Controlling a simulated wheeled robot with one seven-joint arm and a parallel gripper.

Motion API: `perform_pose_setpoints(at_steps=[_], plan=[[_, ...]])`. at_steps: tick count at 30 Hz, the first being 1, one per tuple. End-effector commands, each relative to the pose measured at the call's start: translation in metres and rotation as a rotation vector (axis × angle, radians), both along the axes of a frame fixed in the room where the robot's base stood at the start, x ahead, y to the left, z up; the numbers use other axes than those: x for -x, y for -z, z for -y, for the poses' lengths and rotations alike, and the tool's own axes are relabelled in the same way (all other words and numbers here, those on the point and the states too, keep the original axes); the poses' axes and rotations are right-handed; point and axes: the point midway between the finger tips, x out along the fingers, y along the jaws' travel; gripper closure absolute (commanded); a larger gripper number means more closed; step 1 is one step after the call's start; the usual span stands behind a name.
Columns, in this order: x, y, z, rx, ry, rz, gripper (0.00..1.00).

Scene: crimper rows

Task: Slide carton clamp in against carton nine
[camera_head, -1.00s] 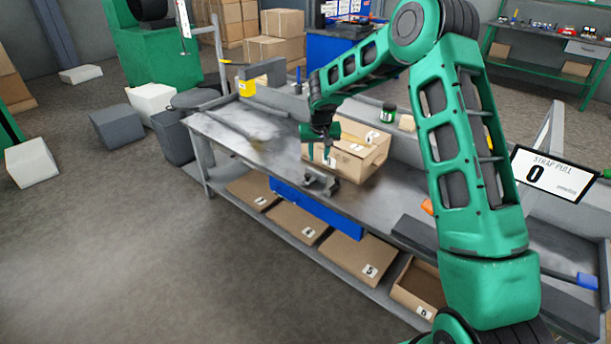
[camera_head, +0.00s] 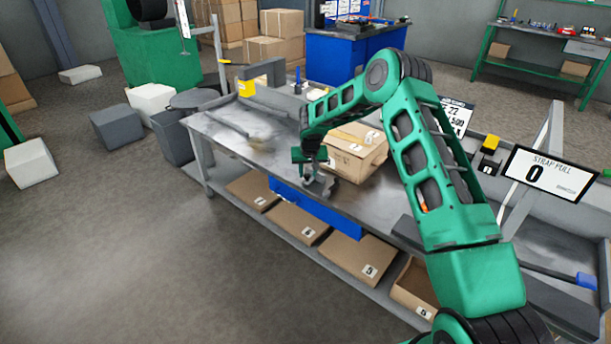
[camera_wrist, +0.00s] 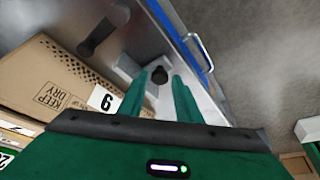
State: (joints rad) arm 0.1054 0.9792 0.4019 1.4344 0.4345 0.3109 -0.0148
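Carton nine (camera_head: 352,160) is a brown box on the grey bench. Its "KEEP DRY" side and 9 label show in the wrist view (camera_wrist: 50,75). The carton clamp (camera_head: 325,188) is a grey metal piece at the bench's front edge, just in front of the carton. In the wrist view its grey plate (camera_wrist: 129,68) and a dark knob show beside the carton; the exact gap to the carton is unclear. My gripper (camera_head: 316,170) is low over the clamp, pointing down. In the wrist view its green fingers (camera_wrist: 160,84) stand apart, with the knob at or just beyond their tips.
A blue drawer front (camera_head: 315,210) lies below the bench edge. A dark handle-like part (camera_wrist: 103,30) lies on the bench near the carton. A strap pull display (camera_head: 550,175) stands at right. The bench's left part is mostly clear.

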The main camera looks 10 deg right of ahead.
Motion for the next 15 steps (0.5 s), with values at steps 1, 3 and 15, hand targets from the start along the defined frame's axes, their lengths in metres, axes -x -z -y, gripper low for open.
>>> perform_pose_setpoints(at_steps=[1, 3, 15], plan=[[-0.0014, 0.0034, 0.0001, 0.000, 0.001, 0.000, 0.69], [-0.0028, 0.0059, 0.0004, 0.000, 0.001, 0.001, 0.69], [-0.0034, 0.0078, 0.0006, 0.000, 0.000, 0.000, 0.88]])
